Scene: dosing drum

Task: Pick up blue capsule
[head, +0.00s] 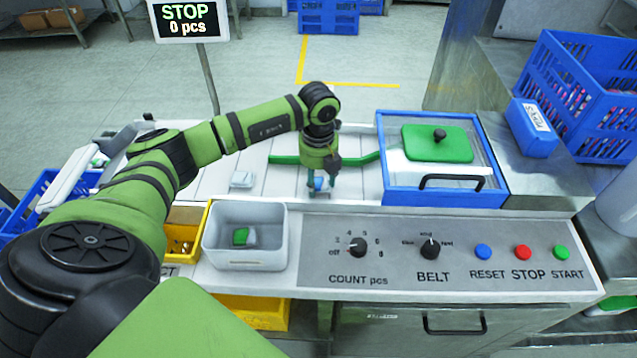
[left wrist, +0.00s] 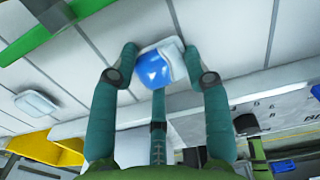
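The blue capsule (left wrist: 154,70), a blue dome with a white part, is on the white slatted belt between the fingertips of my left gripper (left wrist: 162,62). In the head view the left gripper (head: 320,183) points down at the belt, and a bit of the blue capsule (head: 319,184) shows between its fingers. The fingers are spread on both sides of the capsule, very close to its edges; I cannot make out firm contact. My right gripper is not in view.
A pale capsule (head: 243,179) lies on the belt to the left. A grey bin (head: 245,255) holds a green and white piece. A green guide bar (head: 284,160) runs behind the gripper. A blue-framed box (head: 442,197) stands right, the control panel (head: 390,270) in front.

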